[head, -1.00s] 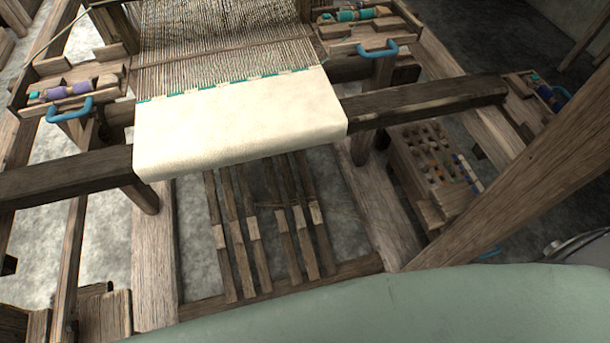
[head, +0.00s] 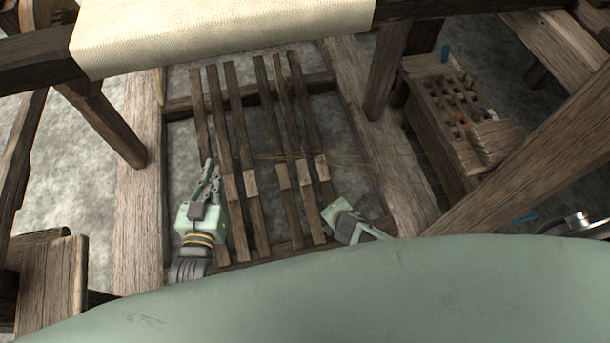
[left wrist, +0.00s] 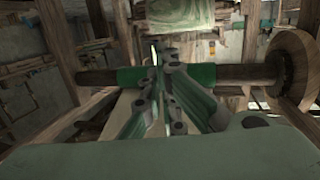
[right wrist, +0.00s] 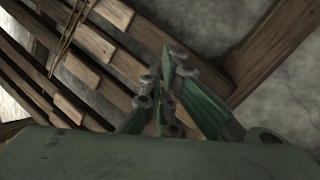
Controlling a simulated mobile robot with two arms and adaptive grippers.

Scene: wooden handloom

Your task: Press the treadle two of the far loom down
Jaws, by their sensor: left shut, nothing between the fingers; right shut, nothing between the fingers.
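Several long wooden treadles lie side by side under the loom in the head view; no numbers show on them. The second from the left (head: 223,130) runs just right of my left gripper (head: 210,172). That gripper is shut and empty, over the leftmost treadle (head: 201,115), hiding part of it; I cannot tell whether it touches. The left wrist view shows its closed fingers (left wrist: 160,75). My right gripper (head: 338,210) is beside the rightmost treadle (head: 310,120). It is shut and empty in the right wrist view (right wrist: 162,85), with treadles to its left.
The cloth-covered beam (head: 220,30) crosses above the far ends of the treadles. Frame rails (head: 140,200) flank them left and right. A wooden box with several bobbins (head: 450,110) stands at right. A wooden block or bench (head: 50,280) is at lower left.

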